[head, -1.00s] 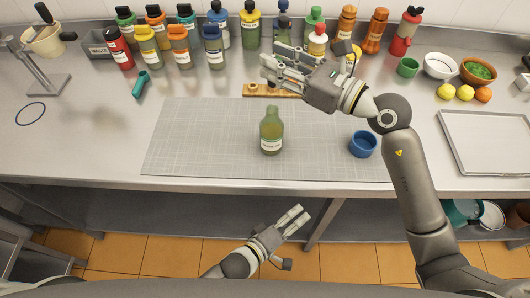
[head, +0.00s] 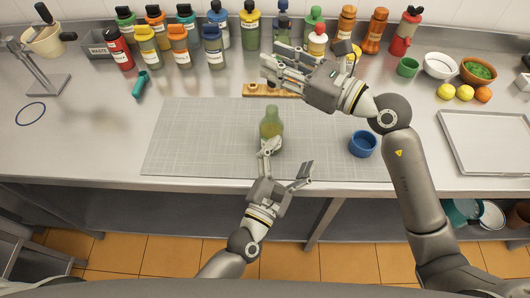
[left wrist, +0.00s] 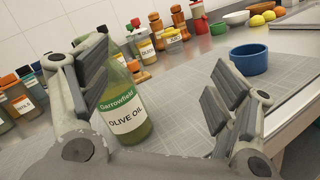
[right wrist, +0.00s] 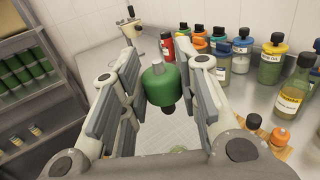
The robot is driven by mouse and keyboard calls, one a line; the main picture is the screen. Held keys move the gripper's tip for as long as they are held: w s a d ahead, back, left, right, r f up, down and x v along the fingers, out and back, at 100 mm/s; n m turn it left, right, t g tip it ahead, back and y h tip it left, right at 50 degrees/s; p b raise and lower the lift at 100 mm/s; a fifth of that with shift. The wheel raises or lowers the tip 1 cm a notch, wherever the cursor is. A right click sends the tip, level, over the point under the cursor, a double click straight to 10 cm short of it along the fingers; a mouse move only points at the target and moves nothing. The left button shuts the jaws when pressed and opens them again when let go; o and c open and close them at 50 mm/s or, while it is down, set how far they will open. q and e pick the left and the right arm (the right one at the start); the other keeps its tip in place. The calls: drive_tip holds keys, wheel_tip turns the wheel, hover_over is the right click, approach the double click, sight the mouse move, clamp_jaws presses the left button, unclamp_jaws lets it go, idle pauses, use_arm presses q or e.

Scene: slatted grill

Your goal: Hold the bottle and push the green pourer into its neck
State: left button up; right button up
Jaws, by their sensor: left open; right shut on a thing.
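The olive oil bottle (head: 270,122) stands upright on the grey mat, its lower part hidden by my left gripper in the head view. In the left wrist view the bottle (left wrist: 128,115) shows its label between the fingers, nearer the left one. My left gripper (head: 288,156) is open in front of the bottle, not closed on it. My right gripper (right wrist: 160,90) is shut on the green pourer (right wrist: 165,84), which has a grey spout on top and a dark stopper below. In the head view my right gripper (head: 270,66) is above the counter, behind and higher than the bottle; the pourer cannot be made out there.
A blue cup (head: 362,144) stands on the mat (head: 200,140) right of the bottle. A wooden rack (head: 258,90) lies behind it. Several sauce bottles line the back wall. A metal tray (head: 490,140) is at the right. The left part of the mat is clear.

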sight(271, 131)
use_arm(q)
drive_tip(key=a+n+y, duration=0.1)
drive_tip(key=n, duration=0.1)
drive_tip(key=w+a+f+n+y, duration=0.1)
drive_tip(key=a+n, duration=0.1)
drive_tip(key=a+n+y, duration=0.1)
drive_tip(key=n+y, duration=0.1)
drive_tip(key=n, duration=0.1)
drive_tip(key=shift+w+a+f, duration=0.25)
drive_tip(key=shift+w+f, duration=0.1)
drive_tip(key=shift+w+a+f+n+y, duration=0.2)
drive_tip(key=shift+a+f+n+y, duration=0.35)
drive_tip(key=shift+n, duration=0.35)
drive_tip(key=w, duration=0.5)
drive_tip(key=w+d, duration=0.1)
drive_tip(key=w, duration=0.1)
drive_tip(key=shift+w+d, duration=0.1)
drive_tip(key=shift+w, duration=0.05)
drive_tip(key=c, duration=1.4)
drive_tip(key=o, duration=0.6)
drive_tip(key=c, duration=0.4)
drive_tip(key=shift+c, duration=0.2)
